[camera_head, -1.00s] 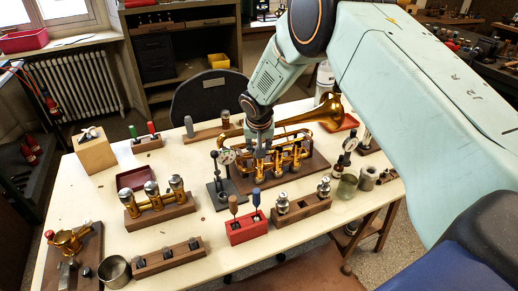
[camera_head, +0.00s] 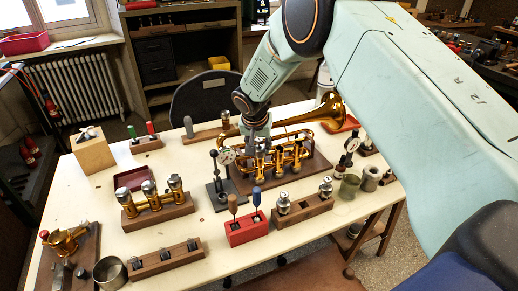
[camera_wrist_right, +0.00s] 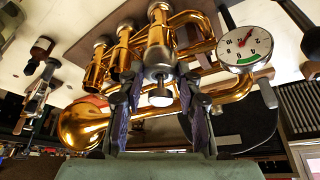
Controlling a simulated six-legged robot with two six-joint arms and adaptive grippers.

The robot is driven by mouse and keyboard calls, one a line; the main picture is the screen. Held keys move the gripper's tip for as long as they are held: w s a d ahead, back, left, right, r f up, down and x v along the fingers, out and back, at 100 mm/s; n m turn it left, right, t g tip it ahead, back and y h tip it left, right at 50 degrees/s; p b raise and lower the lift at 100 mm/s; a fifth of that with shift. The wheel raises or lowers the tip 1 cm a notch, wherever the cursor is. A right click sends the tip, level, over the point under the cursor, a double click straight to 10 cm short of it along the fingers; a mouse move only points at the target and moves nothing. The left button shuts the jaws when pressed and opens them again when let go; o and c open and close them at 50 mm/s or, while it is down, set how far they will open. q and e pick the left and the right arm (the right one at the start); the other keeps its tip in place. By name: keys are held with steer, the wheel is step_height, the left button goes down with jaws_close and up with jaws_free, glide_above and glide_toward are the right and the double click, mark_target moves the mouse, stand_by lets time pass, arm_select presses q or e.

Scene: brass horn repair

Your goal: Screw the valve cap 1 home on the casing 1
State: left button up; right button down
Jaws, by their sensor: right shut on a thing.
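The brass horn (camera_head: 300,130) lies on a wooden board (camera_head: 318,165) on the table, and its valve casings stand up in a row. My right gripper (camera_wrist_right: 161,84) is at the end casing, casing 1 (camera_wrist_right: 158,38). Its dark fingers are on both sides of the grey valve cap 1 (camera_wrist_right: 158,62), shut on it. The cap sits at the casing's end, in line with it; I cannot tell how far its thread is in. A pale button (camera_wrist_right: 160,97) shows between the fingers. In the head view my right gripper (camera_head: 259,150) hides most of the cap. My left gripper is not in view.
A dial gauge (camera_wrist_right: 244,47) on a stand is close beside the horn. A red block with screwdrivers (camera_head: 247,230), a wooden valve holder (camera_head: 302,212) and a rack of brass cylinders (camera_head: 158,211) stand in front.

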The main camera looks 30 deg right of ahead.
steer(key=shift+w+r+m+g+h+b, duration=0.1)
steer(key=shift+w+m+g+h+b, duration=0.1)
steer(key=shift+m+b, duration=0.45)
steer(key=shift+w+m+g+h+b, duration=0.1)
steer(key=shift+m+h+b, duration=0.1)
steer(key=shift+m+b, duration=0.45)
steer(key=shift+a+m, duration=0.1)
steer(key=shift+m, duration=0.2)
steer(key=shift+r, duration=0.1)
steer(key=m+g+b, duration=0.1)
steer(key=m+b, duration=0.1)
steer(key=shift+m+h, duration=0.4)
steer(key=shift+w+m+g+b, duration=0.1)
steer(key=shift+m+g+b, duration=0.25)
steer(key=shift+m, duration=0.85)
